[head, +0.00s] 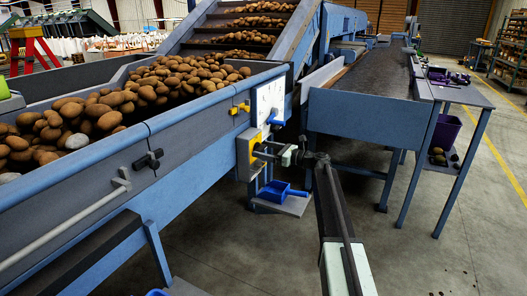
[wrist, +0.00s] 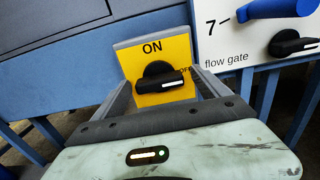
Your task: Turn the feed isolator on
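The feed isolator is a yellow plate (wrist: 150,50) with a black rotary knob (wrist: 158,78), marked ON at the top and OFF at the right. The knob's white mark points right, toward OFF, and the knob partly covers that word. In the head view the isolator's yellow box (head: 246,146) is on the side of the blue hopper. My gripper (wrist: 162,84) is open, with one finger on each side of the knob and gaps visible between. In the head view my gripper (head: 266,152) is right at the isolator's front; its fingertips are hard to make out there.
A white flow gate panel (wrist: 225,42) with a blue lever (wrist: 275,8) and another black knob (wrist: 290,44) is right of the isolator. A blue scoop (head: 279,190) lies on a small shelf below. The hopper (head: 95,170) holds potatoes. Floor at the lower right is clear.

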